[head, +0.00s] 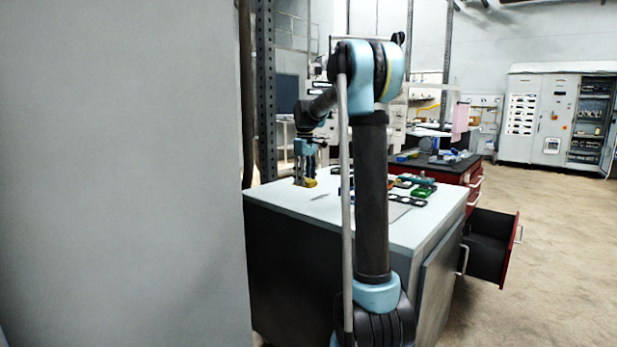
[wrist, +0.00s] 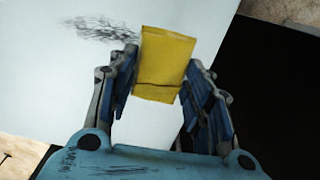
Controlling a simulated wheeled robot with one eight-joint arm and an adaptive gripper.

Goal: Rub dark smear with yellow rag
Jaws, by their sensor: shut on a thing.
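The yellow rag (wrist: 165,60) is a folded block between the fingers of my gripper (wrist: 163,80) in the wrist view. My gripper is shut on it, with a blue finger on each side. The dark smear (wrist: 98,29) is a patch of scribbled dark strokes on the pale top, up and left of the rag; its right end runs close to the left finger. In the head view my gripper (head: 305,178) is low over the left part of the cabinet top, with the rag (head: 309,183) at its tips. I cannot tell whether the rag touches the top.
The pale cabinet top (head: 400,229) carries several small parts, among them a green one (head: 422,191), right of my gripper. A dark-topped red cabinet (head: 455,169) stands behind. An open drawer (head: 487,245) juts out at right. A grey wall (head: 120,180) fills the left.

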